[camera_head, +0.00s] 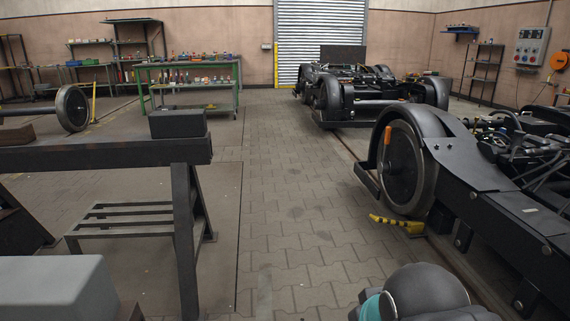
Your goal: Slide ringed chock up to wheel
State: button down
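A yellow chock (414,227) lies on the floor at the foot of the near bogie's wheel (403,168), at the right of the head view. A narrow yellow part with dark marks reaches left from it. A ring cannot be made out at this size. I cannot tell whether the chock touches the wheel or stands a little apart. The wheel is upright, with a dark hub and a paler rim, and an orange piece at its upper left. A dark rounded part of my arm with a teal band shows at the bottom right. My gripper is not in view.
A dark steel bench (100,155) with a black box (178,123) on it stands at the left. A grey block (55,285) fills the bottom left corner. A second bogie (370,95) stands behind. The paved floor (290,215) between bench and bogie is clear.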

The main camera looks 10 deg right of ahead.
aim_at(414, 227)
jog(key=i, duration=3.1)
jog(key=z, duration=2.35)
